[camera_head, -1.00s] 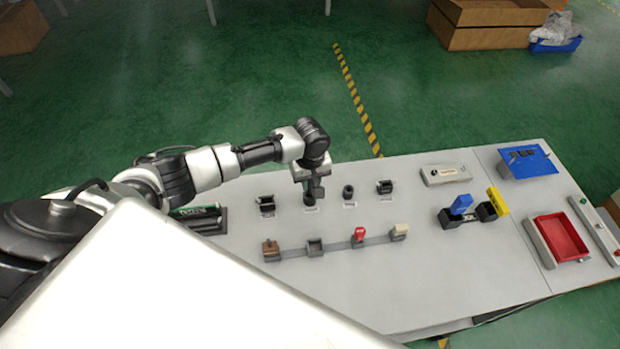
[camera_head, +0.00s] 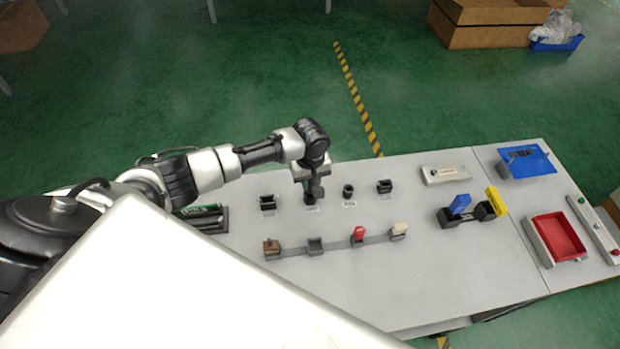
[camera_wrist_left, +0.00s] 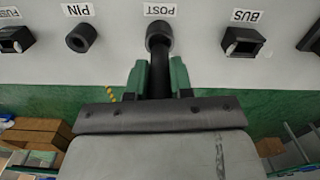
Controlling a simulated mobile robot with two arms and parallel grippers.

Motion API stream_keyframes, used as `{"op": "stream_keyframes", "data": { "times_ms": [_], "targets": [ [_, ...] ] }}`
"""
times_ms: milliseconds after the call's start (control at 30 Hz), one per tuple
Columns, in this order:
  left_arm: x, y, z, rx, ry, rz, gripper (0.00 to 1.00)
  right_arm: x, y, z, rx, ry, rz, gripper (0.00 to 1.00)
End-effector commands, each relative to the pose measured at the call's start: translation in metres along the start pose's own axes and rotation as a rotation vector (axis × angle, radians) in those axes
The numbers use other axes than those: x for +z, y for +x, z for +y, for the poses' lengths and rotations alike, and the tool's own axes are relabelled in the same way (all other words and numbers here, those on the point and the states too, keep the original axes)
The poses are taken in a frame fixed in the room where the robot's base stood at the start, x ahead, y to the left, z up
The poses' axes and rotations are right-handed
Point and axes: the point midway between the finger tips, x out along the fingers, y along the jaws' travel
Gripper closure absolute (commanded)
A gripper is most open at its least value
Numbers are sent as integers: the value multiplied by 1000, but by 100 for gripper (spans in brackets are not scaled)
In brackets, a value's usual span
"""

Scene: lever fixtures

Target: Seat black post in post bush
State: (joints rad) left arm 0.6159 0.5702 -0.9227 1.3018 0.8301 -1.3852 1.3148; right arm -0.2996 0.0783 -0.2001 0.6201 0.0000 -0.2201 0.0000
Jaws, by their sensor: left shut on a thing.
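My left gripper (camera_head: 314,187) is above the back row of fixtures on the grey table. In the left wrist view its green fingers (camera_wrist_left: 158,78) are shut on the black post (camera_wrist_left: 159,72), which points away from the camera. The far end of the post meets the round black post bush (camera_wrist_left: 158,32), beside the label POST. In the head view the post bush (camera_head: 309,200) is directly below the gripper and partly hidden. The post looks lined up with the bush, but how deep it sits cannot be told. My right gripper is not in view.
The pin bush (camera_head: 348,191) stands close to the right, and the bus socket (camera_head: 267,203) to the left. A further black socket (camera_head: 385,186) is beyond the pin. A front rail holds a brown block (camera_head: 271,248), a red piece (camera_head: 358,235) and a cream piece (camera_head: 399,230).

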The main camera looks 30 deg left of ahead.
Motion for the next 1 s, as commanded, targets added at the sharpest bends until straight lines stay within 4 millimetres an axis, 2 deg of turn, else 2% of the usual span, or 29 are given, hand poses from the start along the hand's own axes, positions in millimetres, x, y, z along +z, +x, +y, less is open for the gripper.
{"op": "stream_keyframes", "data": {
  "times_ms": [1000],
  "targets": [
    [0,23,0,1,0,-1,100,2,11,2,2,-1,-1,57]
  ]
}}
